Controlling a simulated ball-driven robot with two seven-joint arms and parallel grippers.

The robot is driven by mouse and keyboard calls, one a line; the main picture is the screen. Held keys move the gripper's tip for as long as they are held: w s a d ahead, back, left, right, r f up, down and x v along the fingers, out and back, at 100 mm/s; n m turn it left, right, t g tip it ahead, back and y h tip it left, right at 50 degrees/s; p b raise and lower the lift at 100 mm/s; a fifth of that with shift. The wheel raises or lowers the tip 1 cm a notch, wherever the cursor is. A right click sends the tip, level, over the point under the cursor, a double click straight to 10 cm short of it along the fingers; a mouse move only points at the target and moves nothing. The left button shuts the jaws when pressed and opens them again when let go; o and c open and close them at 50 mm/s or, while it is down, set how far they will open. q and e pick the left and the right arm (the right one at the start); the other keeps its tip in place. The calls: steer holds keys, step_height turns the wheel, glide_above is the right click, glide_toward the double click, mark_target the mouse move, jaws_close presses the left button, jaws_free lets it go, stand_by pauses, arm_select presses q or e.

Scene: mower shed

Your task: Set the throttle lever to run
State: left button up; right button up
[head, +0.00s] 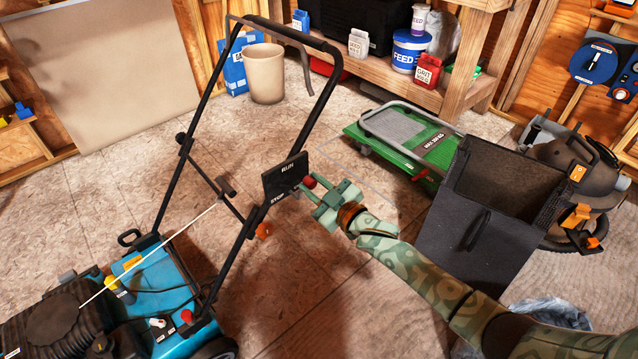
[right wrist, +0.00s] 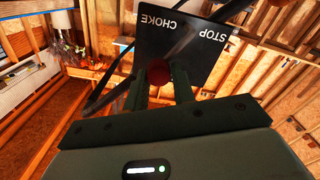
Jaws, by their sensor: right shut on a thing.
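The black throttle plate (head: 284,178) is on the mower's handlebar in the head view, with RUN lettered near its top and STOP lower down. The throttle lever's red knob (head: 309,182) stands at the plate's right edge. My right gripper (head: 314,192) is shut on the knob, and its fingers lie on both sides of it. In the right wrist view the knob (right wrist: 158,72) is between the fingertips, and the plate (right wrist: 190,50) behind it shows STOP and CHOKE upside down. The lever's shaft is hidden, so its exact setting cannot be told. My left gripper is not in view.
The blue mower (head: 160,300) stands at lower left under its black handlebar (head: 318,110). A dark open box (head: 475,245) stands close to my right arm. A green platform cart (head: 400,145) and a beige bin (head: 265,75) are behind. Floor between mower and box is clear.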

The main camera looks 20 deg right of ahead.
steer(key=n, duration=0.1)
steer(key=a+n+p, duration=0.1)
steer(key=n, duration=0.1)
steer(key=shift+s+a+r, duration=0.1)
steer(key=shift+s+r, duration=0.05)
steer(key=shift+s, duration=0.15)
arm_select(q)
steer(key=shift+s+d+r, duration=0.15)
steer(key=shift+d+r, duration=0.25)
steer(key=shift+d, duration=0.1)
arm_select(e)
steer(key=shift+s+a+n, duration=0.1)
steer(key=shift+a+n, duration=0.15)
steer(key=shift+n, duration=0.4)
steer(key=shift+s+a+n, duration=0.1)
steer(key=shift+a+n, duration=0.15)
steer(key=shift+n, duration=0.4)
steer(key=o, duration=1)
steer(key=shift+c, duration=0.2)
